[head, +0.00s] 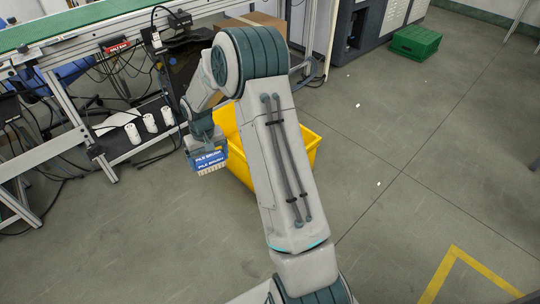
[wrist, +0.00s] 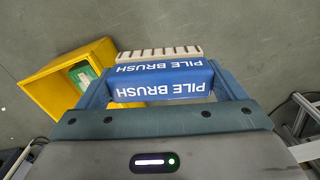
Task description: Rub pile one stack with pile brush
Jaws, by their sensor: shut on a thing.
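The pile brush (wrist: 160,82) is a blue block with white lettering and a pale bristle strip on its far side. My gripper (wrist: 162,92) is shut on it, one finger at each end. In the head view the pile brush (head: 210,162) hangs below my gripper (head: 205,148), bristles downward, in front of the yellow crate (head: 313,150). The brush looks clear of the floor. I cannot make out any pile one stack in either view.
The yellow crate stands partly behind my arm; in the wrist view something green (wrist: 84,76) shows inside it. A conveyor frame (head: 75,120) with cables and several white cylinders (head: 150,123) is at left. A green crate (head: 415,42) sits far right. Floor at right is mostly open.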

